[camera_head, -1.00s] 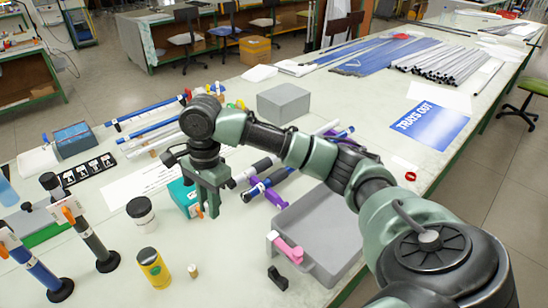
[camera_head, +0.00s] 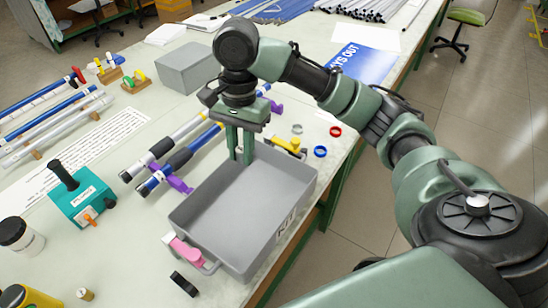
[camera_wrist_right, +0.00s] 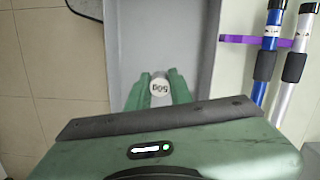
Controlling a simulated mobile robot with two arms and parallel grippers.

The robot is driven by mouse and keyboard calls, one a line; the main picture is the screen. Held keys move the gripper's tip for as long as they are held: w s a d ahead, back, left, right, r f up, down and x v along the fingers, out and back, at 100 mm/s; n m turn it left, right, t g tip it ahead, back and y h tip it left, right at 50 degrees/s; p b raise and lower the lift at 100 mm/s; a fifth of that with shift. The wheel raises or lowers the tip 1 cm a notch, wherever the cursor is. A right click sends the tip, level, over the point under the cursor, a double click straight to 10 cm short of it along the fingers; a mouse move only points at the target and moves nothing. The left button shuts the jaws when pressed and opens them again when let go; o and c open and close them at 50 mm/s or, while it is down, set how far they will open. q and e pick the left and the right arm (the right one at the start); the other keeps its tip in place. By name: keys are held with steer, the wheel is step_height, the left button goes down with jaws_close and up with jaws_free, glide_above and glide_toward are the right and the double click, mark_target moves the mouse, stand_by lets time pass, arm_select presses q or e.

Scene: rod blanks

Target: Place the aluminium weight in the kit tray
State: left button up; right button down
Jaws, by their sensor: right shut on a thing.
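The grey kit tray (camera_head: 292,172) is an open box on the bench. A pink clamp (camera_head: 184,250) sits at its near left end. My right gripper (camera_head: 241,160) points down at the tray's far left end, its fingers over the inside. In the right wrist view my right gripper (camera_wrist_right: 158,90) is shut on the aluminium weight (camera_wrist_right: 159,88), a small round silver piece whose top reads 50g. The grey tray (camera_wrist_right: 118,35) lies beneath it there. In the head view the fingers hide the weight. My left gripper is not in view.
Rods in purple holders (camera_head: 178,184) lie close left of the tray. A teal device (camera_head: 80,199), a white jar (camera_head: 20,236) and a grey box (camera_head: 188,68) stand on the bench. The tray floor looks clear.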

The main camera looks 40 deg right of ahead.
mark_target(249, 211)
steer(key=shift+s+d+f, duration=0.1)
steer(key=shift+s+f, duration=0.05)
steer(key=shift+f, duration=0.3)
step_height(249, 211, down, 19)
steer(key=c, duration=1.6)
jaws_free()
steer(key=shift+f, duration=0.1)
steer(key=o, duration=0.3)
steer(key=r, duration=0.8)
steer(key=d+r, duration=0.1)
steer(key=r, duration=0.3)
steer(key=shift+w+r+b, duration=0.15)
steer(key=shift+w+b, duration=0.2)
